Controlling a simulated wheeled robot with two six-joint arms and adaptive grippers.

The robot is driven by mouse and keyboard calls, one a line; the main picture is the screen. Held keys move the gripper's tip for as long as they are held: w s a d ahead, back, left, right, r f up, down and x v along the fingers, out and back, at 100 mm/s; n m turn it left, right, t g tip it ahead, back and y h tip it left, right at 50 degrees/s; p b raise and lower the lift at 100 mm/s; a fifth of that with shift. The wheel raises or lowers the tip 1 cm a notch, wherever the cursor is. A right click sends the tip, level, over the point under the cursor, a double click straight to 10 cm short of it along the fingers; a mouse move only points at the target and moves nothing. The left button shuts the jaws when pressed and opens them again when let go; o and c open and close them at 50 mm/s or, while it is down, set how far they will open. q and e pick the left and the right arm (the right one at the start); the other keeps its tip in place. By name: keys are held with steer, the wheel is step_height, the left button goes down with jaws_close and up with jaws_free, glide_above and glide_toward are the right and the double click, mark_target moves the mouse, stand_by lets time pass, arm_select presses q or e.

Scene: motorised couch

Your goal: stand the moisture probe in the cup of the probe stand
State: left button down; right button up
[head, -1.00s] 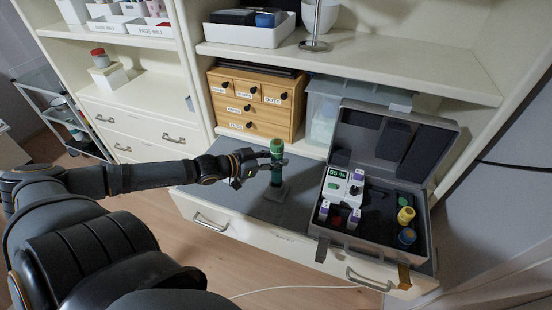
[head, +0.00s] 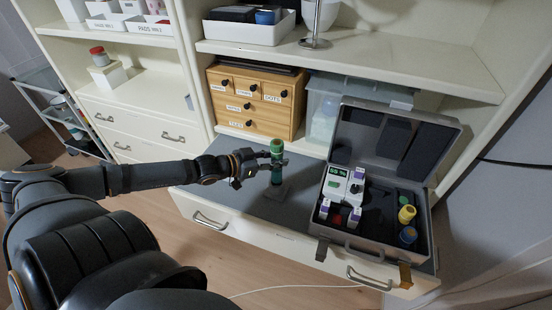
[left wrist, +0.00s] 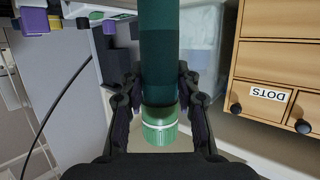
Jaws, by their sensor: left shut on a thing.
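The moisture probe is a dark green cylinder with a brighter green cap (head: 276,146), upright in the head view. My left gripper (head: 262,165) is shut on it from the left. In the left wrist view the probe (left wrist: 160,60) runs between the two fingers (left wrist: 160,105), its green, white-ringed cap toward the bottom of the picture. The grey probe stand (head: 276,192) sits on the grey countertop, directly below the probe. The probe's lower end reaches down near the stand. I cannot tell whether it is inside the cup, whose rim is not clear.
An open grey case (head: 425,235) stands to the right, holding a white meter (head: 338,183), a yellow-capped item (head: 407,214) and other small items. A wooden drawer box (head: 253,104) stands behind. The grey countertop (head: 225,180) left of the stand is clear.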

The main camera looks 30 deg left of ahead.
mark_target(276, 170)
arm_select(q)
steer(key=shift+f+b, duration=2.65)
steer(key=c, duration=0.9)
jaws_free()
steer(key=shift+r, duration=0.1)
step_height(276, 170, up, 6)
steer(key=p, duration=0.6)
